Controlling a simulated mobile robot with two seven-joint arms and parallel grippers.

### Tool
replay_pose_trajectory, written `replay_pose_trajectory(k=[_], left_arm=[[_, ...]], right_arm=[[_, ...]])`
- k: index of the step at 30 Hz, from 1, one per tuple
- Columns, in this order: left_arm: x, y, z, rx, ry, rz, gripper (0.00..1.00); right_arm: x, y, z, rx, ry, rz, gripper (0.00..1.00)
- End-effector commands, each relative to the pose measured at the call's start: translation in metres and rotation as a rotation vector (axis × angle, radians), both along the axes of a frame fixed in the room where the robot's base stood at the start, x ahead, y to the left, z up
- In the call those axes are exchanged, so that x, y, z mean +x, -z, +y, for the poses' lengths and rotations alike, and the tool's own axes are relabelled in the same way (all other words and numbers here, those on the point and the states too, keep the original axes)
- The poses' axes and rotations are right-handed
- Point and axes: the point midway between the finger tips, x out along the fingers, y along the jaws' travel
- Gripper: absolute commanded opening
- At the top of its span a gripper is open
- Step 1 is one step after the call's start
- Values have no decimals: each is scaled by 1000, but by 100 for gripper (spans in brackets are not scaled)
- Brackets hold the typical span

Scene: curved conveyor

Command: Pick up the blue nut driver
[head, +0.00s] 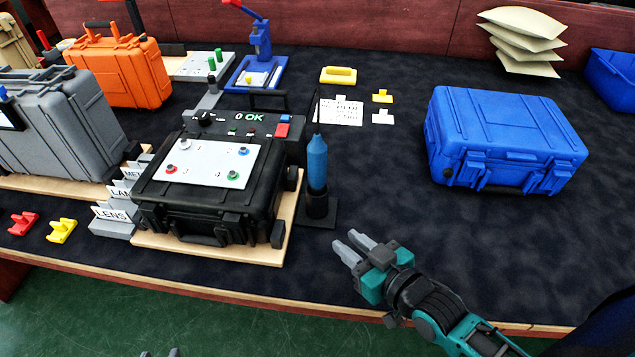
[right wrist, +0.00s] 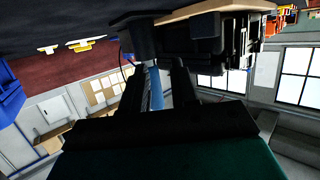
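My right gripper (head: 346,246) is open and empty, in front and to the right of the holder, apart from the driver. In the right wrist view, which looks upside down, the blue handle (right wrist: 156,88) shows between the two spread fingers (right wrist: 160,75), beyond them.
A black case (head: 160,215) on a wooden board stands left of the driver, with a control panel (head: 240,125) behind. A blue case (head: 500,130) stands at the right. Yellow and white small parts lie behind the driver. The dark mat between driver and blue case is clear.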

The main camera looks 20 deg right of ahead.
Motion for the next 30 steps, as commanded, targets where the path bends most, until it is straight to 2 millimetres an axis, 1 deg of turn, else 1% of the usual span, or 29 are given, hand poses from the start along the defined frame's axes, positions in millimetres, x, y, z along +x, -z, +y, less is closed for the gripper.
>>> replay_pose_trajectory(k=[1,3,7,11,12,19,22,27,30], left_arm=[[0,20,0,0,0,2,43],[-1,29,0,1,0,5,43],[-1,35,1,2,0,8,43],[-1,33,0,1,0,7,43],[-1,33,0,1,0,6,43],[1,32,0,1,1,-1,43],[2,32,0,1,0,-3,43],[3,32,0,0,0,-6,43],[3,33,0,0,0,-5,43]], right_arm=[[11,-3,-8,15,-9,-81,34],[22,-21,-17,42,-14,-175,40],[34,-42,-25,75,-12,-264,53],[49,-47,-22,80,-10,-275,65],[56,-48,-20,80,-10,-277,69],[92,-47,-10,79,-10,-272,69],[101,-46,-8,78,-11,-271,69],[109,-46,-5,78,-11,-270,69],[121,-46,-4,79,-10,-271,69]])
